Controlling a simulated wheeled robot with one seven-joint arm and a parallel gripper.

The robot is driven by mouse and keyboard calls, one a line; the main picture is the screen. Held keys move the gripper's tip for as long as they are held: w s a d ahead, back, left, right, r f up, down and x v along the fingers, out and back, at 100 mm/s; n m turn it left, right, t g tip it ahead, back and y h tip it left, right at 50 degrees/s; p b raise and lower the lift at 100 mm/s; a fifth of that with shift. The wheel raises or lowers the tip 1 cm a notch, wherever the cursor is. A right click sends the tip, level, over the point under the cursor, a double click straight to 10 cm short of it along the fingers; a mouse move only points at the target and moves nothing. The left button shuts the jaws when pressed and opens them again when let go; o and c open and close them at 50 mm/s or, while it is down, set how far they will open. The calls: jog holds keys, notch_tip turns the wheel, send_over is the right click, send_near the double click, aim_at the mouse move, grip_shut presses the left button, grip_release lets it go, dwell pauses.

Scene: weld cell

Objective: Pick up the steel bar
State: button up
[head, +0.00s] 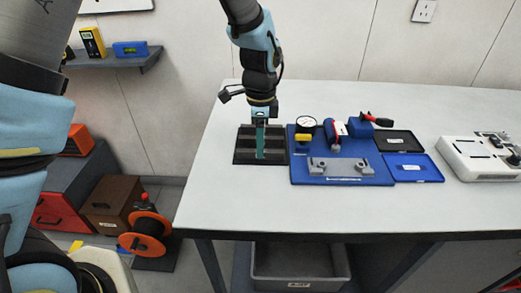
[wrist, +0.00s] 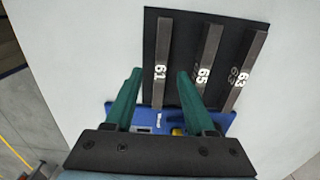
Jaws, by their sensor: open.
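Three dark steel bars lie side by side on a black tray (wrist: 184,50) in the wrist view. They are the bar marked 61 (wrist: 163,45), the bar marked 65 (wrist: 210,48) and the bar marked 63 (wrist: 249,60). In the head view the black tray (head: 241,159) sits near the table's left end, and my arm hides part of it. My gripper (head: 260,152) points down over this tray. In the wrist view its green fingers (wrist: 158,80) are apart and empty. The bar marked 61 appears in the gap between them; contact cannot be told.
A blue fixture board (head: 305,179) with a dial gauge (head: 306,123) and clamps stands close right of the tray. Further right are a small black tray (head: 398,141), a blue tray (head: 414,168) and a white device (head: 480,157). The table's front is clear.

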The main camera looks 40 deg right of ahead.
jog(key=shift+f, duration=1)
grip_shut()
dwell(0.7)
